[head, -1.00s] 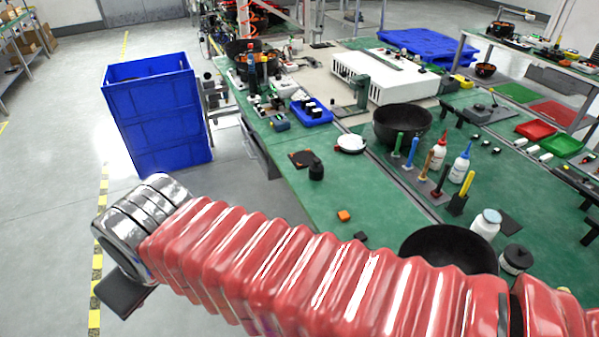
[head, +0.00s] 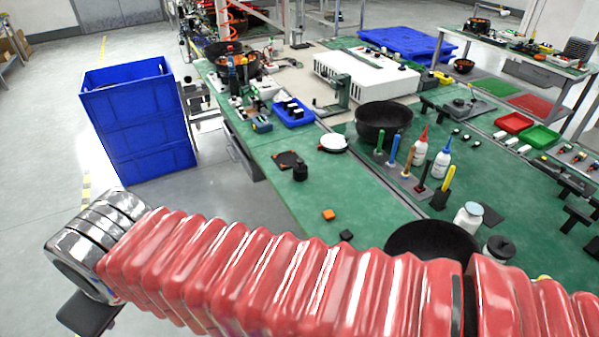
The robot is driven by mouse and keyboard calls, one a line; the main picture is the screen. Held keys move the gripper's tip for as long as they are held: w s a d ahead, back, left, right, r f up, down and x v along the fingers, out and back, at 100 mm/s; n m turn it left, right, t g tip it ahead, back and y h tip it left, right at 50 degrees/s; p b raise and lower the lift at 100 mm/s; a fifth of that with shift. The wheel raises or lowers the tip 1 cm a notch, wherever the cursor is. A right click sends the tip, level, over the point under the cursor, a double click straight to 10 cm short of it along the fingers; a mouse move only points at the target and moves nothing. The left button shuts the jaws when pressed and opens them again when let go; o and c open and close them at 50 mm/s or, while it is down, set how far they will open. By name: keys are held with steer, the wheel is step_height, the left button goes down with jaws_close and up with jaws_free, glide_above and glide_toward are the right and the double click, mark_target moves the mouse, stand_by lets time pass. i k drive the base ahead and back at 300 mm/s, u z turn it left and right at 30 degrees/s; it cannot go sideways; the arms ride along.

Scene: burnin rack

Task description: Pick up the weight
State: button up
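A small black cylinder with a narrower top (head: 301,170), which looks like the weight, stands upright on the green bench (head: 355,205) near its left edge. It is beside a flat dark pad with orange marks (head: 287,160). My red-sleeved arm crosses the bottom of the head view. Its silver wrist is at the lower left, over the floor and off the bench, well apart from the weight. Only a dark part of my gripper (head: 88,314) shows below the wrist. Its fingertips cannot be made out, and nothing held is visible.
An orange block (head: 328,215) and a small black block (head: 346,235) lie nearer on the bench. A white round dish (head: 333,142), black bowl (head: 383,122), bottles and upright coloured tools stand to the right. A tall blue bin (head: 140,122) stands on the floor left.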

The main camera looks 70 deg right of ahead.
mark_target(300, 170)
steer(key=z, duration=0.05)
steer(key=i, duration=1)
steer(key=z, duration=2)
